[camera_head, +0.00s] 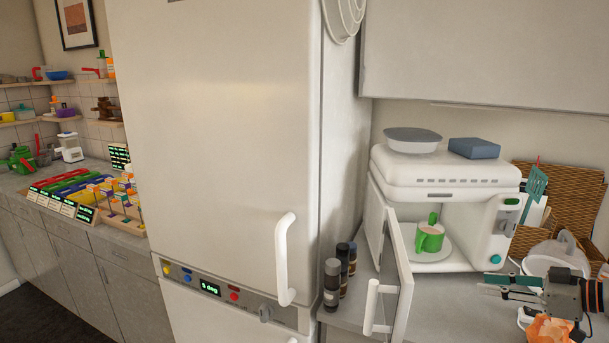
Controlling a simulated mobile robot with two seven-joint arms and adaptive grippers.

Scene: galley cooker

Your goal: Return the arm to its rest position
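My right gripper (487,284) is at the lower right, above the counter and in front of the white microwave oven, with its fingers pointing left. A narrow gap shows between its fingers, and nothing is held there. My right wrist (565,295) comes in from the right edge. My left gripper is out of view. The microwave oven (445,178) stands on the counter with its door (400,275) swung open toward me.
A tall white fridge (215,140) fills the middle. Several spice jars (332,284) stand between it and the open door. An orange crumpled item (552,331) and a clear kettle-like vessel (556,258) crowd my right wrist. A grey dish (412,141) and blue box (474,148) lie on the oven.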

